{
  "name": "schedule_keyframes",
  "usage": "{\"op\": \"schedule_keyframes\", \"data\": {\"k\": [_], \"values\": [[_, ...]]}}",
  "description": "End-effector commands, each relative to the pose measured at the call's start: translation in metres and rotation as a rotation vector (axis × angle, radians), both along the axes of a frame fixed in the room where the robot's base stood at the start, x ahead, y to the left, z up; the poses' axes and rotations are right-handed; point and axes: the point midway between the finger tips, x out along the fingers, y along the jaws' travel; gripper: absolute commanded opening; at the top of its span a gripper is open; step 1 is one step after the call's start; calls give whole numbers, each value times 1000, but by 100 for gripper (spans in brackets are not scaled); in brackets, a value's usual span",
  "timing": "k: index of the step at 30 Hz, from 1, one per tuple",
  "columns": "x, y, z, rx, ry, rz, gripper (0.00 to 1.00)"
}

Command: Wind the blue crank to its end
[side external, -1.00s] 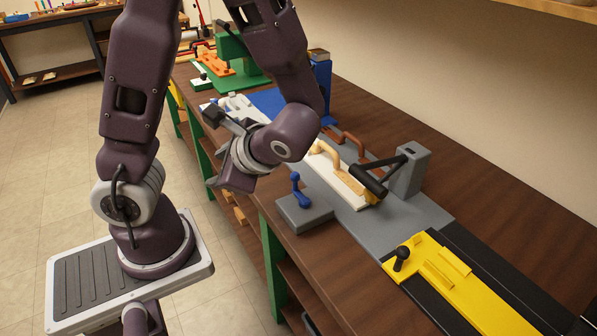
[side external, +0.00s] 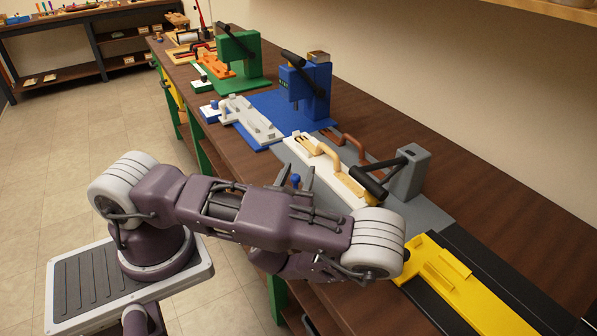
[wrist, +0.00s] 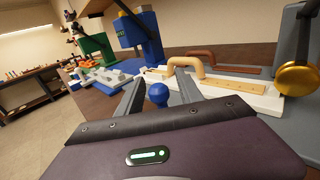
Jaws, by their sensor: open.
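The blue crank's round knob (wrist: 157,95) shows between my gripper's two fingers in the wrist view. In the side view only the top of the blue knob (side external: 296,181) shows above my arm. My gripper (wrist: 159,78) is open, with one finger on each side of the knob. Its fingertips (side external: 296,174) also show in the side view, beside the knob. I cannot tell whether either finger touches it. The crank's lower arm and its grey block are hidden behind my arm and gripper.
A white board with a tan handle (wrist: 186,66) lies just beyond the crank. A grey post (side external: 408,172) with a black lever stands behind it. A yellow fixture (side external: 440,270) is at the right. Blue (side external: 310,88) and green (side external: 238,55) presses stand farther along the bench.

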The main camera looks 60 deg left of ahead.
Motion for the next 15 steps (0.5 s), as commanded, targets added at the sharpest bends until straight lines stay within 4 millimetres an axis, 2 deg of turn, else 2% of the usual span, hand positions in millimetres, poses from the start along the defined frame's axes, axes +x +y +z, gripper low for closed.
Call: {"op": "schedule_keyframes", "data": {"k": [9, 15], "values": [[4, 5, 0, 1, -1, 1, 41], [4, 5, 0, 1, -1, 1, 2]]}}
